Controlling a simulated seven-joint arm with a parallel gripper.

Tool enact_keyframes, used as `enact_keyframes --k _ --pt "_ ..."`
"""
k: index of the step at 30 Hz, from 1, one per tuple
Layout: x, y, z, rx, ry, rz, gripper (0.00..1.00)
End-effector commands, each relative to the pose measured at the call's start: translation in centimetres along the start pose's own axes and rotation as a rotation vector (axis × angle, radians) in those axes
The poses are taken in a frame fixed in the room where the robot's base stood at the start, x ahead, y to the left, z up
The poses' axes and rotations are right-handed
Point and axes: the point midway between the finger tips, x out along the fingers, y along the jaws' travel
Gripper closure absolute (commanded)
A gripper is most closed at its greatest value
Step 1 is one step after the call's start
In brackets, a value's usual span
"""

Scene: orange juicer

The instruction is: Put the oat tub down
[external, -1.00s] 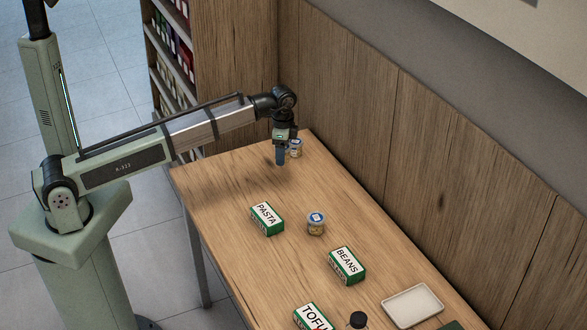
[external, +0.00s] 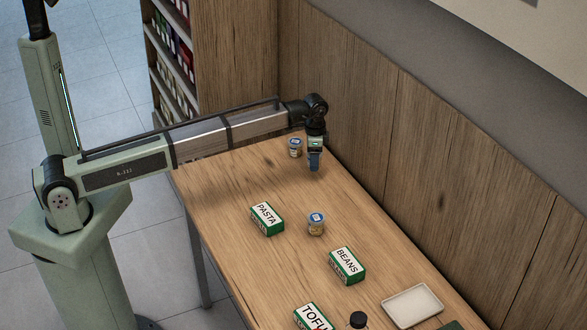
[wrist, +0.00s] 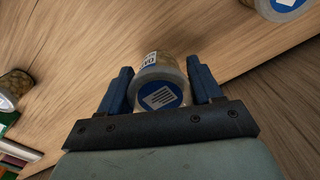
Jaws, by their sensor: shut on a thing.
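The oat tub (wrist: 160,87) is a small clear jar with a blue-and-white lid and a label that partly reads "OAT". It sits between the two blue fingers of my gripper (wrist: 161,90) in the wrist view, and the gripper is shut on it. In the external view my gripper (external: 314,163) points down over the far end of the table, near the wall. There the held tub is hidden by the fingers. I cannot tell whether its base touches the table.
A similar tub (external: 295,147) stands just left of my gripper; another tub (external: 316,223) stands between the pasta box (external: 266,219) and the beans box (external: 346,265). A tofu box (external: 313,318) and white tray (external: 412,306) are nearer. Bare table lies below the gripper.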

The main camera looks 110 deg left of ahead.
Motion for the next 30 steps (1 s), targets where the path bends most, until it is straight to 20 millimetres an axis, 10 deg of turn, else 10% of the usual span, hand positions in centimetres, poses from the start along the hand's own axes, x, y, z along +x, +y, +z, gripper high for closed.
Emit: enact_keyframes --k 25,26,30 --pt "4.5 0.0 0.0 0.001 0.0 0.0 0.67" --pt "4.5 0.0 0.0 0.001 0.001 0.0 0.33" --pt "4.5 0.0 0.0 0.001 0.001 0.0 0.19"
